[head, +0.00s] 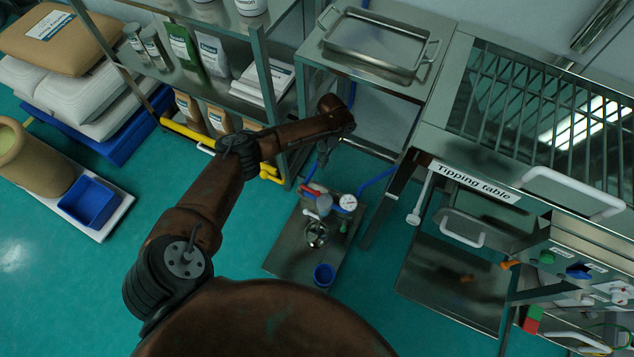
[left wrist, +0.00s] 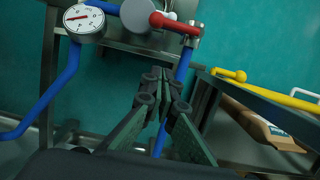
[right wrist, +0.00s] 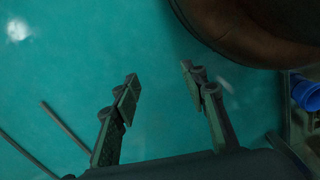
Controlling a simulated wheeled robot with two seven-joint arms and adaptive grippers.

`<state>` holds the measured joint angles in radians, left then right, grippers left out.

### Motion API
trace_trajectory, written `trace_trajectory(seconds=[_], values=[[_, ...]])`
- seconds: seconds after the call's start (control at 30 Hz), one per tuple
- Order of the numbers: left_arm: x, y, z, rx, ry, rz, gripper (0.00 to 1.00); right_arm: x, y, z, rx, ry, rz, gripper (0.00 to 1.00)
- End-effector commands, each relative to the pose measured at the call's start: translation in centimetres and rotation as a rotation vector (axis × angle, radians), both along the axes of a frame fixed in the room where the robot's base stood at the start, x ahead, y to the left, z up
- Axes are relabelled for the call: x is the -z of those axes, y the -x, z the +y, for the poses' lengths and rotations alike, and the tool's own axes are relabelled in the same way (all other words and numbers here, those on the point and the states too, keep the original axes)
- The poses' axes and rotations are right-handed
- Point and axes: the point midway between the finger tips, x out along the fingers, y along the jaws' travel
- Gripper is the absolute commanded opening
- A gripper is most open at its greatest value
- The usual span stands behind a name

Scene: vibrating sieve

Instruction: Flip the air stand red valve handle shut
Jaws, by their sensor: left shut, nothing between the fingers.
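The red valve handle (head: 312,190) is on the air stand (head: 285,258), beside the round pressure gauge (head: 348,202). In the left wrist view the red handle (left wrist: 174,24) points left from its metal valve body (left wrist: 193,38), roughly in line with the blue pipe at the gauge (left wrist: 84,20). My left gripper (head: 321,160) is just above the handle in the head view. In the left wrist view its fingers (left wrist: 161,76) are closed together and empty, below the handle and apart from it. My right gripper (right wrist: 160,78) is open and empty over bare floor.
A blue hose (left wrist: 184,65) drops from the valve behind my left fingers. A shelf rack with a yellow rail (head: 188,132) stands to the left. The tipping table (head: 470,183) stands to the right. A blue cup (head: 323,275) sits at the stand's front.

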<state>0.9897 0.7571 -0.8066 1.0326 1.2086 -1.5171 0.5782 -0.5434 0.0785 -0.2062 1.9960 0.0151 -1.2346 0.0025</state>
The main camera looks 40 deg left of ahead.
Motion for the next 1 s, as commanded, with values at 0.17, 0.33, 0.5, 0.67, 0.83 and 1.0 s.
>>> trace_trajectory(seconds=[0.17,0.33,0.5,0.67,0.83,1.0], values=[[3.1,0.7,-0.1,0.001,0.000,0.004,0.00,-2.9,-0.6,0.6,0.001,-0.010,0.001,0.40],[5.4,1.2,-0.2,0.000,0.000,0.004,0.00,-6.0,-0.9,1.0,0.003,-0.018,0.000,0.40],[7.6,1.7,-0.3,0.000,-0.001,0.004,0.00,-9.2,-1.0,1.3,0.006,-0.026,0.001,0.40],[7.5,3.6,-0.7,0.001,-0.002,0.000,0.00,-9.4,-1.0,1.3,0.005,-0.026,0.002,0.40],[7.9,4.9,-1.1,0.001,-0.001,0.000,0.00,-9.5,-1.0,1.3,0.006,-0.026,0.000,0.40],[7.9,5.4,-1.3,0.000,0.000,0.000,0.00,-9.6,-1.1,1.4,0.006,-0.027,-0.001,0.40]])
